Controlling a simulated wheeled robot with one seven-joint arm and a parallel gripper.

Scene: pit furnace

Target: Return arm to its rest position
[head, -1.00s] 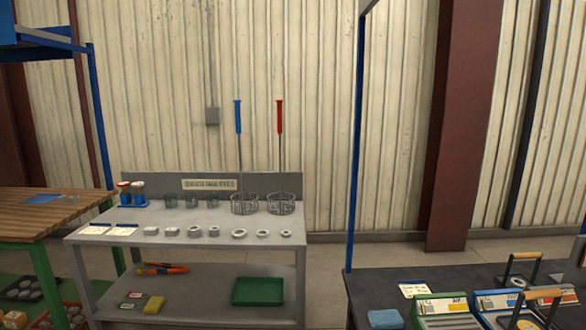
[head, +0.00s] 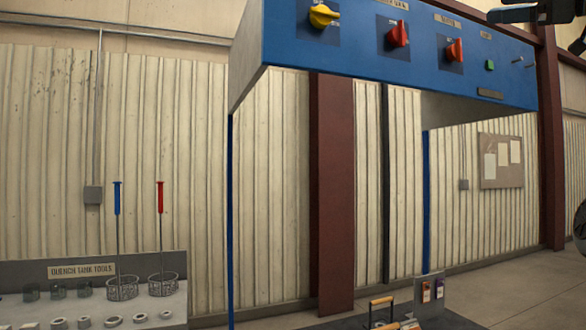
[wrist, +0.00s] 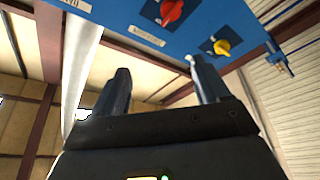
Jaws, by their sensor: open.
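My gripper (wrist: 158,68) shows in the wrist view with its two dark fingers spread apart and nothing between them. A red knob (wrist: 168,12) and a yellow knob (wrist: 216,46) on that panel are near the top of the wrist view. No contact between the fingers and the panel is visible. In the head view, dark parts at the upper right edge are cut off, so my gripper's pose there is unclear.
The blue panel (head: 375,55) hangs on blue posts, with a yellow knob (head: 323,15), two red knobs and a green button (head: 490,65). A quench tool bench (head: 25,308) with wire baskets (head: 122,288) is lower left. A dark table (head: 435,315) is at bottom centre.

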